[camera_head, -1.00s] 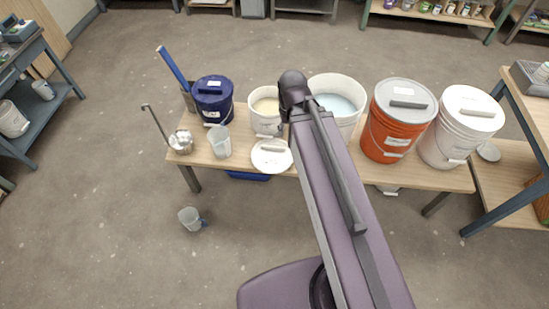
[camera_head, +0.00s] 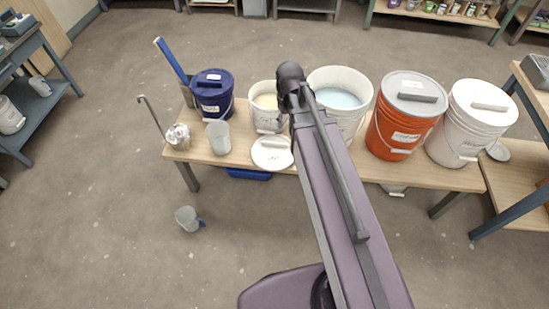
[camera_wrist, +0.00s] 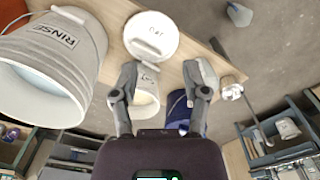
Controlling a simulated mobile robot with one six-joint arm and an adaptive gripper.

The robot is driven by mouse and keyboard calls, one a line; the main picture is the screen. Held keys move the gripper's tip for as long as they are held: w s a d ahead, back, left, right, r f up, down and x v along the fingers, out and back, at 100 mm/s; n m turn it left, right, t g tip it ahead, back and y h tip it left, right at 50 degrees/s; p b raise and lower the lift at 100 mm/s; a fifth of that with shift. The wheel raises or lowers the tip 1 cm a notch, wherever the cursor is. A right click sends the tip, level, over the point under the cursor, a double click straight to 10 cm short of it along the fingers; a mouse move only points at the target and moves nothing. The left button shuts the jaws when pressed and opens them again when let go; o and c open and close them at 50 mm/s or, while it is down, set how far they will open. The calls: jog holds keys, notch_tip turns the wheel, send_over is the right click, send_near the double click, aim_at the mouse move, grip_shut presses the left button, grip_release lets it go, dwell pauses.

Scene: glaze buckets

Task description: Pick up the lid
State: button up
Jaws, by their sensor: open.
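A loose round white lid (camera_head: 272,153) with a handle and dark writing lies flat at the table's front edge, before a cream-filled bucket (camera_head: 266,112). In the wrist view the lid (camera_wrist: 150,36) lies beyond my fingertips, slightly left of centre. My gripper (camera_wrist: 164,76) is open and empty, its two fingers apart, with the cream-filled bucket showing between them. It is not touching the lid. In the head view my arm hides most of the gripper.
A RINSE bucket (camera_wrist: 48,62) stands beside the lid. A navy bucket (camera_head: 212,95), clear jug (camera_head: 218,137) and metal pot (camera_head: 178,137) stand left. Lidded orange (camera_head: 403,120) and white (camera_head: 470,125) buckets stand right. A cup (camera_head: 188,218) lies on the floor.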

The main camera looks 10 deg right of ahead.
aim_at(275, 143)
jog(key=w+f+n+b, duration=1.1)
jog(key=w+f+b, duration=1.1)
jog(key=f+b, duration=0.3)
jog(key=shift+w+a+f, duration=0.15)
jog(key=shift+w+f, duration=0.1)
jog(key=shift+f, duration=0.5)
jog(key=shift+f, duration=0.15)
notch_tip(275, 143, down, 8)
jog(key=b, duration=0.8)
jog(key=shift+f+b, duration=0.15)
jog(key=shift+b, duration=0.2)
jog(key=shift+d+f+b, duration=0.15)
jog(key=shift+f+b, duration=1.15)
jog(key=shift+d+f+b, duration=0.1)
jog(key=shift+f+b, duration=1.2)
jog(key=shift+f, duration=0.2)
